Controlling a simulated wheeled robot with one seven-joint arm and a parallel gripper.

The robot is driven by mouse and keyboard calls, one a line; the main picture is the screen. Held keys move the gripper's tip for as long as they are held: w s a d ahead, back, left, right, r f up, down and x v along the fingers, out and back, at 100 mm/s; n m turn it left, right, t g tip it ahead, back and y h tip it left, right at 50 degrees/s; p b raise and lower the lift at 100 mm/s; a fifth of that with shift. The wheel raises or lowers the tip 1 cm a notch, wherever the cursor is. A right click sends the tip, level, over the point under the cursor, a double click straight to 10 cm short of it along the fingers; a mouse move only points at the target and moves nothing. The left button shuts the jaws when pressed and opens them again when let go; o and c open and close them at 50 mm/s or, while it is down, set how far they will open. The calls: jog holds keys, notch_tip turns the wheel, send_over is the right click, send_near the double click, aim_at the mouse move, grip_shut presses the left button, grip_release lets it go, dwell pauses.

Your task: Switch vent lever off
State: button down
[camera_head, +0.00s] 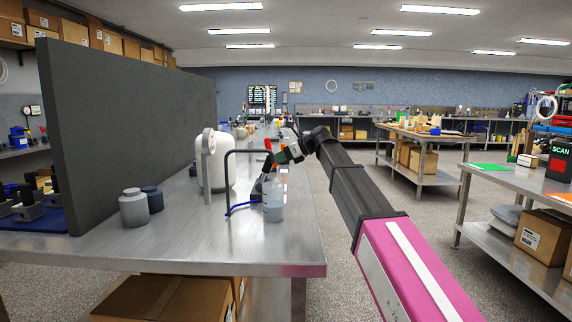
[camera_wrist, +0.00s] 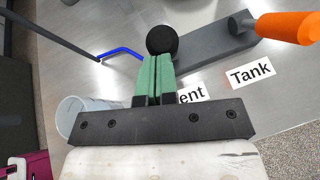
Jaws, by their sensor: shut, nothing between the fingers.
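The black ball knob (camera_wrist: 162,40) of a lever shows in the wrist view right at the tips of my gripper (camera_wrist: 155,68). My gripper's green fingers are shut with nothing between them; they look to be touching or just beside the knob. A label (camera_wrist: 191,96) reading "ent" is partly hidden by my gripper. A "Tank" label (camera_wrist: 251,72) lies to its right, near an orange lever handle (camera_wrist: 285,26). Both labels are near a grey block (camera_wrist: 215,42). In the head view my gripper (camera_head: 277,158) is over the bench; the lever is too small to tell its position.
A clear container (camera_head: 273,206) stands at the bench's right edge, beside a blue tube (camera_head: 240,207) and a thin black bent pipe (camera_head: 227,180). A white tank (camera_head: 216,165), grey jars (camera_head: 133,208) and a dark partition (camera_head: 130,115) stand to the left. The front bench top is clear.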

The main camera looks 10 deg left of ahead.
aim_at(269, 156)
jog(key=a+h, duration=0.1)
jog(key=a+r+h, duration=0.2)
jog(key=a, duration=0.1)
jog(key=shift+s+a+n+t, duration=0.1)
jog(key=shift+s+n+t, duration=0.2)
jog(key=shift+s, duration=0.1)
jog(key=shift+s+a+r+h, duration=0.15)
jog(key=shift+s+a+h, duration=0.05)
jog(key=shift+a+h, duration=0.6)
jog(key=shift+s+a, duration=0.25)
jog(key=shift+a, duration=0.55)
